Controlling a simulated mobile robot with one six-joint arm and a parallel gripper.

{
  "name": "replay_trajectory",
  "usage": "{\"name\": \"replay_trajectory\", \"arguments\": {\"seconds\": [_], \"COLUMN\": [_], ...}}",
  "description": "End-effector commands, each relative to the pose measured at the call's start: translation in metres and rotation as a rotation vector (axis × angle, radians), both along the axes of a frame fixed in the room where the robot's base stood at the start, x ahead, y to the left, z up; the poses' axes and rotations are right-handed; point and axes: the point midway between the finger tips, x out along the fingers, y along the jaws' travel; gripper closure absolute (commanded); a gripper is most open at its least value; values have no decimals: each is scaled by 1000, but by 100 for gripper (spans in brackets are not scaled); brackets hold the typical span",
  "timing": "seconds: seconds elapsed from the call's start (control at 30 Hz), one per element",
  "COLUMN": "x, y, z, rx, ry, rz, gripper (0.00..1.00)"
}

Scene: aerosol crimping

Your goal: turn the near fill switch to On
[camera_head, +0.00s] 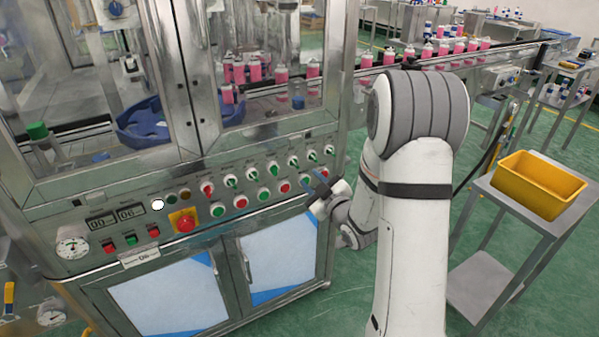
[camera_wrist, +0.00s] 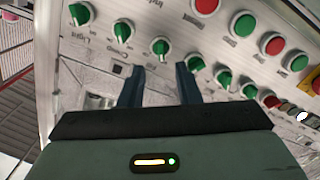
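A green switch (camera_wrist: 160,47) lies just beyond the gap, apart from the fingertips. Other green switches (camera_wrist: 123,31) and (camera_wrist: 197,62) sit on either side of it.
Red and green push buttons (camera_wrist: 243,24) sit in a row near the switches. A red emergency stop (camera_head: 185,222) on a yellow plate is further left. A yellow bin (camera_head: 538,184) stands on a steel side table to the right. Pink cans (camera_head: 443,47) line a conveyor behind.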

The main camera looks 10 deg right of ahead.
Motion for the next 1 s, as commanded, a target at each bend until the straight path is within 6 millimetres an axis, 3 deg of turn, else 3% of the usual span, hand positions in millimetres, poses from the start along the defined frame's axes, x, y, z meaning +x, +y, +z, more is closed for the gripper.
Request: {"name": "replay_trajectory", "arguments": {"seconds": [0.17, 0.6, 1.0], "x": [8, 67, 73], "y": [4, 23, 24], "z": [-2, -1, -2], "rx": [8, 8, 8], "ry": [-34, -32, -31], "rz": [16, 15, 12], "gripper": [70, 70, 72]}}
